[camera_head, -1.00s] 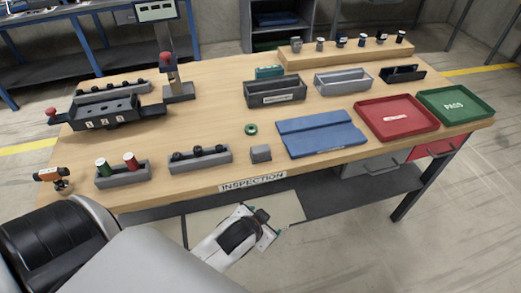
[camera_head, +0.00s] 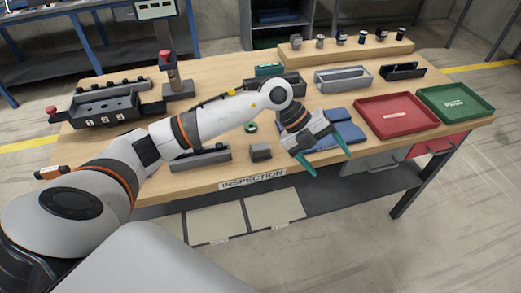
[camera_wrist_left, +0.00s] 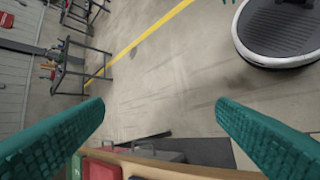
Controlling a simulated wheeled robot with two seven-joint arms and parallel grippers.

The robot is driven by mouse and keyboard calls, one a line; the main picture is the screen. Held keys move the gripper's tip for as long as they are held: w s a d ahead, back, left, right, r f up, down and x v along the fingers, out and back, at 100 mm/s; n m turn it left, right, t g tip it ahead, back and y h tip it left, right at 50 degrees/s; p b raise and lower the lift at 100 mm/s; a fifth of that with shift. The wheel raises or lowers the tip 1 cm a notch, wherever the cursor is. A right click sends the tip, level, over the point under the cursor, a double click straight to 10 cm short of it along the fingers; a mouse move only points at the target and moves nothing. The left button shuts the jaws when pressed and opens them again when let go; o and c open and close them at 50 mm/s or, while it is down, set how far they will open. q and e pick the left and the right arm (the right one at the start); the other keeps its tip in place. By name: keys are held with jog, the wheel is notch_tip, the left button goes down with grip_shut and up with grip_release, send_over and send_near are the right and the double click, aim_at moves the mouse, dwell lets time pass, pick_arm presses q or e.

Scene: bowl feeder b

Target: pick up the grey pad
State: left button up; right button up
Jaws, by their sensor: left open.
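A small grey block (camera_head: 261,151), the only thing here that fits the grey pad, sits near the front edge of the table, left of the blue mat (camera_head: 349,131). My left gripper (camera_head: 331,164) is open and empty. It hangs to the right of the grey block, with its teal fingers angled down and right in front of the blue mat, which it partly hides. My right gripper is not in view.
A grey holder (camera_head: 203,160) with black parts stands left of the block, partly behind my left arm. A green ring (camera_head: 251,127) lies behind the block. A red tray (camera_head: 397,117) and a green tray (camera_head: 455,103) stand at the right. The table edge (camera_head: 250,179) is close in front.

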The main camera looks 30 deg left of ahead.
pick_arm(q)
jog(key=w+a+n+y, duration=0.2)
jog(key=a+y, duration=0.4)
jog(key=a, duration=0.6)
jog(key=n+g+y+p, duration=0.1)
jog(key=n+y+p, duration=0.1)
jog(key=y, duration=0.1)
send_over(260, 146)
notch_tip(260, 146, down, 4)
jog(key=shift+s+d, duration=0.1)
notch_tip(260, 146, down, 6)
jog(key=shift+r+p, duration=0.25)
jog(key=shift+p, duration=0.8)
jog(key=shift+f, duration=0.35)
jog(key=shift+c, duration=0.3)
jog(key=c, duration=1)
jog(key=shift+r, duration=0.1)
